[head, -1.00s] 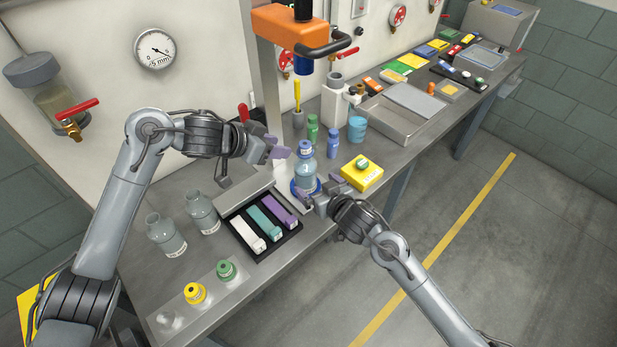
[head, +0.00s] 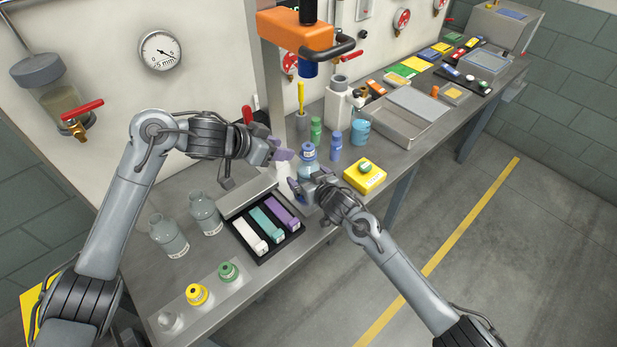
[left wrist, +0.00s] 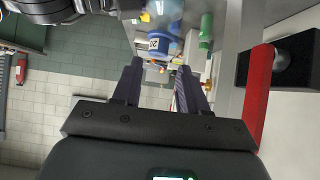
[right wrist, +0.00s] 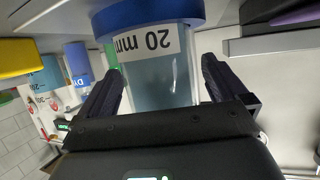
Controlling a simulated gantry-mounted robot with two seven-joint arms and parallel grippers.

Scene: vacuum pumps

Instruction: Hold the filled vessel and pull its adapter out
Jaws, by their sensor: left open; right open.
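The filled vessel (head: 307,171), clear with bluish liquid and a blue adapter (head: 308,151) on top, stands upright on the bench below the orange-headed stand. My right gripper (head: 307,184) is open at the vessel's body and hides its lower part. In the right wrist view, its fingers (right wrist: 160,85) lie on either side of the labelled glass (right wrist: 160,75), with a blue ring (right wrist: 145,17) at the top of the picture. My left gripper (head: 286,150) is open and empty, left of the adapter. In the left wrist view the adapter (left wrist: 163,42) shows beyond the fingertips.
A tray (head: 261,255) of white, teal and purple blocks lies left of the vessel. A yellow box (head: 364,177) stands at right, with blue and green bottles (head: 316,130) behind. Two clear bottles (head: 204,213) stand at left. The orange head (head: 296,30) hangs above.

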